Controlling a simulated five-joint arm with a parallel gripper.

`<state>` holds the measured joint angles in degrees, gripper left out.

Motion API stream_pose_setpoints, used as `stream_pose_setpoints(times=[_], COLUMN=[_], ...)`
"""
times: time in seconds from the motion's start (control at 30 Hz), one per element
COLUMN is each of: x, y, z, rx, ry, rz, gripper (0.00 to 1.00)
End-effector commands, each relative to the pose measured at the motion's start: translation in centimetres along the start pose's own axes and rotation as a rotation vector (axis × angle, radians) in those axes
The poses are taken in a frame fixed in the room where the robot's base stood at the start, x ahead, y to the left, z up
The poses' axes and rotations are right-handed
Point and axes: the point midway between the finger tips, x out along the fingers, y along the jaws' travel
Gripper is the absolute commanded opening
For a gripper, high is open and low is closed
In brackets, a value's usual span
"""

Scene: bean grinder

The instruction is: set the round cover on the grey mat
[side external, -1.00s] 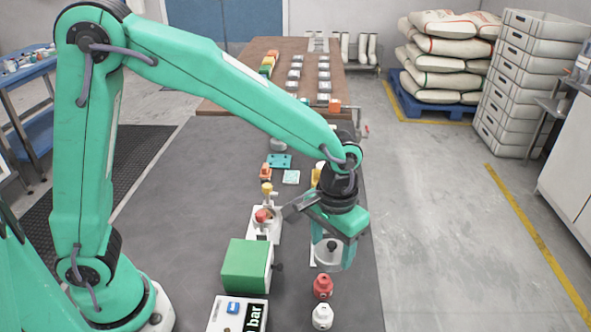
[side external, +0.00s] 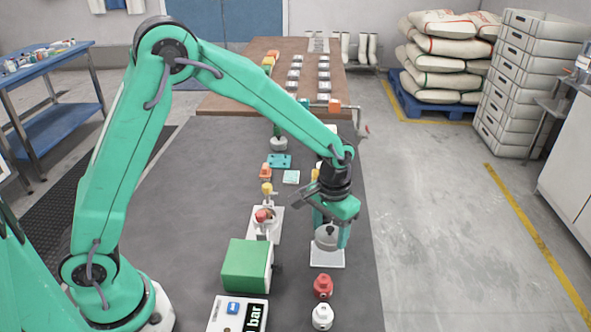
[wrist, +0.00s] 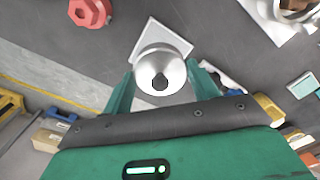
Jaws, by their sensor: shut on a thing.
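The round cover (side external: 326,238) is a silvery disc with a dark knob, which shows clearly in the wrist view (wrist: 148,62). My gripper (side external: 331,230) is shut on it, with one green finger on each side in the wrist view (wrist: 162,80). The grey mat (side external: 328,259) is a pale square on the dark table, under and in front of the cover. In the wrist view the mat (wrist: 152,33) shows beyond the cover, which hides its near part. I cannot tell whether the cover touches the mat.
A red knobbed piece (side external: 323,286) and a white one (side external: 322,316) stand in front of the mat. A green box (side external: 246,265) and a white-based device (side external: 265,226) stand to the left. Dark table to the right is clear.

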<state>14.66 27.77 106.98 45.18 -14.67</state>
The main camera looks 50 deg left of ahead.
Motion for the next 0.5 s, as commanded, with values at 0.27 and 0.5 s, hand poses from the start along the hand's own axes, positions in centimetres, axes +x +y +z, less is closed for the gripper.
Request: stream_pose_setpoints(times=[0.27,0.5], x=[2.7,4.0], y=[0.0,0.0], z=[0.1,0.1], rx=[0.0,0.0], ry=[-0.005,-0.001], rz=[-0.001,0.0], gripper=[0.35,0.35])
